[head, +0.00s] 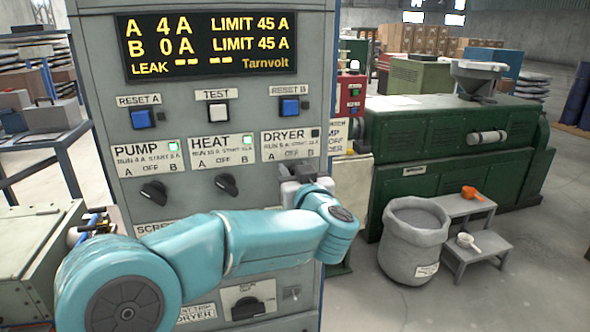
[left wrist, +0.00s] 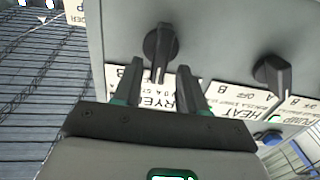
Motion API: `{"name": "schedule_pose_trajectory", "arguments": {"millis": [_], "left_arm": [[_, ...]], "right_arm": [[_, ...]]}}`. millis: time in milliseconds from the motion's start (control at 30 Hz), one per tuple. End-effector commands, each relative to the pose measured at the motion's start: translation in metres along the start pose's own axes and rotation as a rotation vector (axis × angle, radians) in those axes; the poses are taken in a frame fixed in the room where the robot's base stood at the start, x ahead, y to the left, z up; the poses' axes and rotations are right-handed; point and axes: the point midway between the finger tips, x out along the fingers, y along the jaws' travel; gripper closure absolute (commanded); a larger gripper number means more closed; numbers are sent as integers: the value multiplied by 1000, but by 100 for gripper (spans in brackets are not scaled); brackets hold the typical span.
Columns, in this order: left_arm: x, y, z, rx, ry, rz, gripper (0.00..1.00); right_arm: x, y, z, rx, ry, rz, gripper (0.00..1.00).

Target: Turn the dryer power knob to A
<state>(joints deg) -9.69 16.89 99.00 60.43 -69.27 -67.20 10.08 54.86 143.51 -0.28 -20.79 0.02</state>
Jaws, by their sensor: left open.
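The dryer knob (left wrist: 160,42) is black; its bar points straight toward the DRYER label (left wrist: 160,95), between A and B, where OFF is printed on the matching label in the head view (head: 290,145). In the head view the knob is hidden behind my left gripper (head: 304,176). In the left wrist view my left gripper (left wrist: 160,72) is open, its two dark fingers spread on either side of the bar's end. I cannot tell whether they reach around it. The dryer lamp (head: 315,133) is dark. My right gripper is not in view.
The heat knob (head: 228,186) and pump knob (head: 153,191) sit left of the dryer knob, their lamps lit green. The display (head: 208,45) reads A 4 A, B 0 A, LIMIT 45 A each. A lower knob (head: 247,308) and a grey sack (head: 415,240) are nearby.

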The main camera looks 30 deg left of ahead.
Motion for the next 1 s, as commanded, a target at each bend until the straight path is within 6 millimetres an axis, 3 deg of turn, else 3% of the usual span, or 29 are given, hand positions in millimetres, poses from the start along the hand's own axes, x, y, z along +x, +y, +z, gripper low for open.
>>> {"name": "schedule_pose_trajectory", "arguments": {"millis": [200, 233, 333, 367, 1000], "left_arm": [[0, 0, 0, 0, 0, 0, 58], [0, 0, 0, 0, 0, 0, 65], [0, 0, 0, 0, 0, 0, 98], [0, 0, 0, 0, 0, 0, 100], [0, 0, 0, -16, 1, 0, 100]], "right_arm": [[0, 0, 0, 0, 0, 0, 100], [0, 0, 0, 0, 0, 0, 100], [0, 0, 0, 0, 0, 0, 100], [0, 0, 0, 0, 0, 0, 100], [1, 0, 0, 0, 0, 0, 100]]}}
